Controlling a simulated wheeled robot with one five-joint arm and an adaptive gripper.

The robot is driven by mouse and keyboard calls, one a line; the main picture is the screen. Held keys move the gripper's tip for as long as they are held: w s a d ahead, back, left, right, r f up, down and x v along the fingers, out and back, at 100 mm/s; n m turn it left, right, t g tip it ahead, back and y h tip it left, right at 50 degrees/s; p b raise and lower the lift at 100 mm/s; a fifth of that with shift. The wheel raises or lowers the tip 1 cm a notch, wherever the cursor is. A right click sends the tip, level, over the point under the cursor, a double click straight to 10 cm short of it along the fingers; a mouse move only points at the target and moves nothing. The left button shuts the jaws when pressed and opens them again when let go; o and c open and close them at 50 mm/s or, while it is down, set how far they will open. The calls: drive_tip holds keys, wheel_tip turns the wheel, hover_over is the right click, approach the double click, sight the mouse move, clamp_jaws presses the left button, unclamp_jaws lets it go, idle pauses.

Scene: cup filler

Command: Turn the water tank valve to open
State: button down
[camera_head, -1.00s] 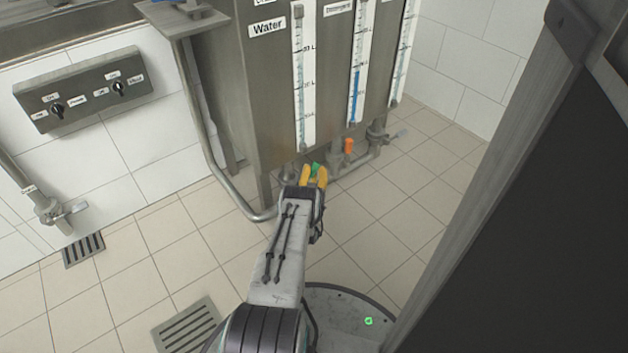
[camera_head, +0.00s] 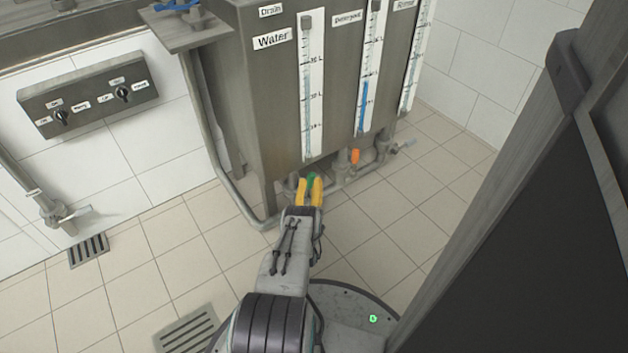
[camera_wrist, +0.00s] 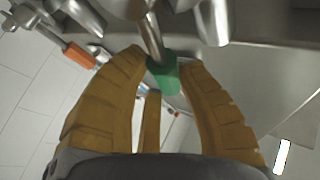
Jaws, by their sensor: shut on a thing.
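The steel tank (camera_head: 240,95) labelled "Water" stands in the upper middle of the head view. Its green valve handle (camera_head: 311,177) is under the front, below the water gauge (camera_head: 306,90). In the wrist view the green handle (camera_wrist: 163,75) sits at the end of a metal stem between the yellow fingers. My gripper (camera_head: 310,186) is shut on this handle. In the wrist view my gripper (camera_wrist: 160,68) has a curved finger on each side of it. The fingers hide part of the handle in the head view.
An orange valve handle (camera_head: 355,156) is to the right, under the detergent gauge (camera_head: 369,80); it also shows in the wrist view (camera_wrist: 79,55). A pipe (camera_head: 232,190) runs left of the tank. A dark panel (camera_head: 520,230) fills the right side.

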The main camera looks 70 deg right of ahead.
drive_tip(key=shift+w+r, duration=0.2)
drive_tip(key=shift+w, duration=0.05)
drive_tip(key=c, duration=1.1)
unclamp_jaws()
drive_tip(key=shift+w, duration=0.1)
drive_tip(key=o, duration=0.4)
drive_tip(key=shift+f, duration=0.15)
drive_tip(key=shift+s, duration=0.2)
drive_tip(key=shift+r, duration=5.05)
